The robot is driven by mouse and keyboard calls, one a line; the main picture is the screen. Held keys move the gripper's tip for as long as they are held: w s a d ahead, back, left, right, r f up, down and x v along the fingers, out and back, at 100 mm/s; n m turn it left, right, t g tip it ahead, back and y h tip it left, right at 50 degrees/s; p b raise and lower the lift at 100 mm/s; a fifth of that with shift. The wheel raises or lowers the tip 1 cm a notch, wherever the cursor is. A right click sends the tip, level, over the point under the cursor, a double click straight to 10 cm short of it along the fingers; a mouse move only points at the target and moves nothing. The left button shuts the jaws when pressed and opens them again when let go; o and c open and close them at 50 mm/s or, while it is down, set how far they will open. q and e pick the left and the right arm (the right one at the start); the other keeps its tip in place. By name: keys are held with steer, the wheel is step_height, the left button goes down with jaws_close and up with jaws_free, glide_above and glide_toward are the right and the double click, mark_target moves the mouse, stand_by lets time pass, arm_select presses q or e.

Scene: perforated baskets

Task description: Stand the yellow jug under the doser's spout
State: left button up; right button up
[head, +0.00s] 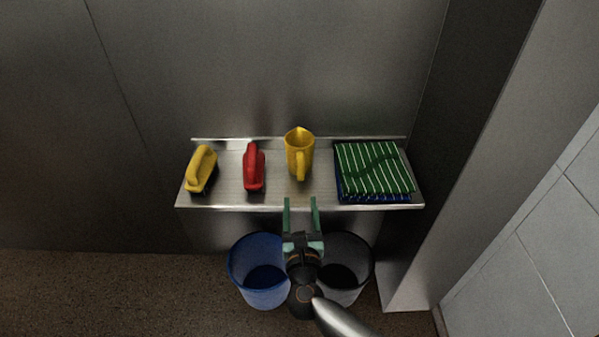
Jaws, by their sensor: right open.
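My right gripper (301,203) has green fingers, open and empty, pointing at the shelf's front edge just short of the jug's handle. The fingers look apart from the jug. The doser and its spout do not show in this view. My left gripper is not in view.
A yellow-handled brush (202,168) and a red-handled brush (254,167) lie left of the jug. Folded green striped cloths (375,168) lie to its right. A blue bucket (241,271) and a dark bucket (359,271) stand on the floor below. A wall rises behind the shelf.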

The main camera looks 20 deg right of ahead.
mark_target(301, 173)
steer(key=x, duration=0.9)
steer(key=b+x, duration=0.1)
steer(key=x, duration=0.1)
steer(key=shift+s+d, duration=0.15)
steer(key=shift+d, duration=0.15)
steer(key=shift+w+d, duration=0.1)
steer(key=shift+w, duration=0.45)
steer(key=c, duration=0.5)
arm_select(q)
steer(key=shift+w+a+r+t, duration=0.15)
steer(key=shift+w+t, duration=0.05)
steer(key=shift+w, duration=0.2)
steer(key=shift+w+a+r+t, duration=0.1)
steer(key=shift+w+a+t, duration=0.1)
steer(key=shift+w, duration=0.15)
arm_select(e)
jaws_close()
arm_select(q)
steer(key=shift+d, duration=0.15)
